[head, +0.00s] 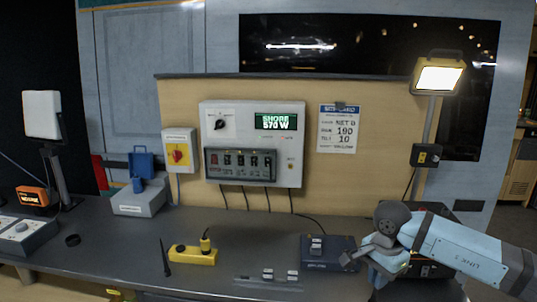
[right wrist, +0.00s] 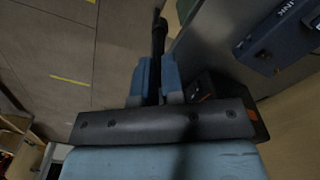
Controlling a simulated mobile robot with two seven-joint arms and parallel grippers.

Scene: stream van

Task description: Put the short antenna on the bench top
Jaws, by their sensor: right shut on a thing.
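My right gripper (head: 380,266) is at the right front of the bench, beside the dark blue box. In the right wrist view its two blue fingers (right wrist: 157,80) are shut on a dark thin rod, which looks like the short antenna (right wrist: 159,36). The rod sticks out past the fingertips, near the bench's front edge with floor beyond; its lower part is hidden between the fingers. The grey bench top (head: 120,245) runs across the view. My left gripper is not in view.
A thin black rod (head: 165,258) stands upright left of a yellow block (head: 192,255). The dark blue box (head: 328,252) also shows in the wrist view (right wrist: 283,38). A lamp post (head: 428,125) rises at the right.

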